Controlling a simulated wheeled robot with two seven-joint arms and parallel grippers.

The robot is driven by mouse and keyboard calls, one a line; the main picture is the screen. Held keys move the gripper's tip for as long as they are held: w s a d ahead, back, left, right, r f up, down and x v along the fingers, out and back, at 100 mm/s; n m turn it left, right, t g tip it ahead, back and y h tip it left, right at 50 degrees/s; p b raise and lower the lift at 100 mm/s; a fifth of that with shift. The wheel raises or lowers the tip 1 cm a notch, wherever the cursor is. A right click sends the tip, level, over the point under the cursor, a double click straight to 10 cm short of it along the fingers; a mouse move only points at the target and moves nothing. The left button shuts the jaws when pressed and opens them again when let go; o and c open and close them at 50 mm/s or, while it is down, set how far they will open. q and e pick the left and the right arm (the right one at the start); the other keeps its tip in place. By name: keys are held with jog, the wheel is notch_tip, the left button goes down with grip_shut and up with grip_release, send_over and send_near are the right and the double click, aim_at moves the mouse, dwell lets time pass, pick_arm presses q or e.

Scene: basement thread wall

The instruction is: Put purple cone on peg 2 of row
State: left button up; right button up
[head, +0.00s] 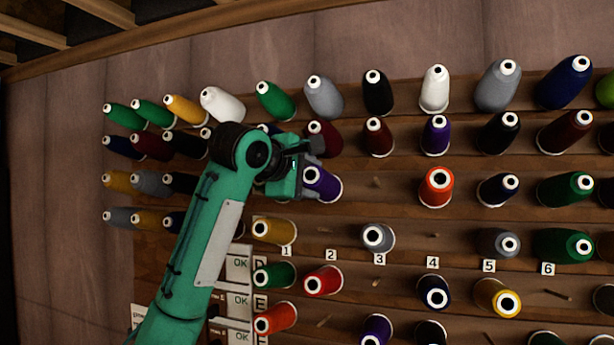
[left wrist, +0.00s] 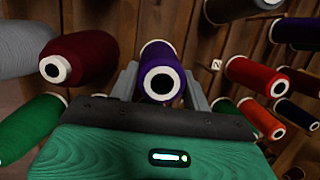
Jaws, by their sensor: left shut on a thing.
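My left gripper (head: 307,176) is shut on the purple cone (head: 325,185), whose white-ringed end faces out from the wall. In the left wrist view the purple cone (left wrist: 161,72) sits between the two grey fingers. I cannot tell whether a peg runs inside it. The numbered row has tags 1 to 6 under it. Tag 2 (head: 331,255) is below and slightly right of the held cone, and the space above the tag holds no cone. A gold cone (head: 273,230) is above tag 1 and a grey cone (head: 377,237) above tag 3. My right gripper is not in view.
A dark red cone (head: 323,138) is just above the held cone. A red cone (head: 322,281) and a green cone (head: 274,275) sit below the numbered row. An empty peg (head: 376,182) shows right of the held cone, another (head: 433,236) above tag 4.

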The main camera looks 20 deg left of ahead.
pick_arm(q)
jog(key=shift+w+f, duration=0.1)
jog(key=shift+f, duration=0.2)
dwell(0.7)
jog(key=o, duration=1)
jog(key=shift+r, duration=0.1)
jog(key=shift+a+r+b, duration=0.1)
jog(key=shift+b, duration=0.2)
